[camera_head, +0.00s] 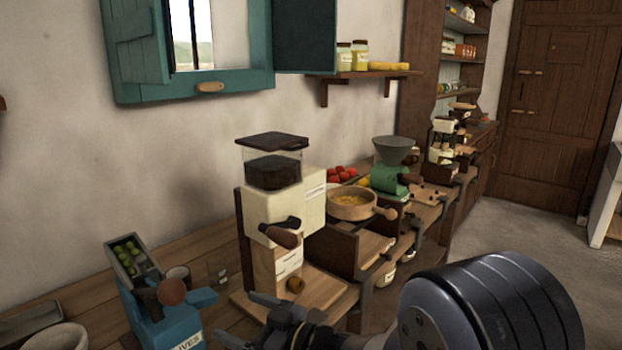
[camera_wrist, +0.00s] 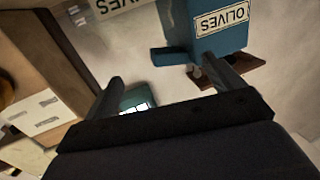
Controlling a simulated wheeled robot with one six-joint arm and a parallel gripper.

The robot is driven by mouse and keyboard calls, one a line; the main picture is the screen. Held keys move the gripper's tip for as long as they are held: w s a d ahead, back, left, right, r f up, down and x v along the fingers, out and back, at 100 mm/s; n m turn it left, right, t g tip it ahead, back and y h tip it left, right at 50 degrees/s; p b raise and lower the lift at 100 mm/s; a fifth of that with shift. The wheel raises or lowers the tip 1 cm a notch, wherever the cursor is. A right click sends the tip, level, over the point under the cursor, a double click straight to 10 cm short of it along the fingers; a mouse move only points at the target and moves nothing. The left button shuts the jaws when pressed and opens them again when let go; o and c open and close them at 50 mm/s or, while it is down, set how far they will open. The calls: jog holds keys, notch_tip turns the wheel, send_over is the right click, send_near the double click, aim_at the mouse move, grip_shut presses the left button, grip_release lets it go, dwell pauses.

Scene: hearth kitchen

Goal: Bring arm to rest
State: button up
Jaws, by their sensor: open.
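My gripper (camera_head: 238,316) is low in the head view, in front of the wooden counter, with my dark arm link to its right. In the wrist view my gripper (camera_wrist: 163,72) has its two fingers spread apart with nothing between them. The blue olive device (camera_head: 165,318) stands left of the gripper. Its "OLIVES" label shows upside down in the wrist view, on the blue body (camera_wrist: 222,25) beyond the right finger. I cannot tell how far the finger is from it.
A cream grinder (camera_head: 285,205) with a dark hopper stands on the counter behind my gripper. Farther right are a wooden pan (camera_head: 352,205) and a green grinder (camera_head: 388,180). A pale bowl (camera_head: 62,337) is at bottom left. The floor (camera_head: 520,240) at right is clear.

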jog(key=s+d, duration=1.1)
jog(key=d, duration=0.3)
jog(key=w+d+f+m+t+h+b, duration=0.1)
jog(key=w+d+f+m+t+h, duration=0.1)
jog(key=w, duration=0.3)
jog(key=w+d+f+m+t+h+b, duration=0.1)
jog(key=w+d+f+m+t+h, duration=0.2)
jog(key=w+f+m+t+h, duration=0.1)
jog(key=shift+w+d+f+m+t+h, duration=0.45)
jog(key=shift+w+f+t, duration=0.35)
jog(key=shift+w, duration=0.4)
jog(key=shift+s+a, duration=0.1)
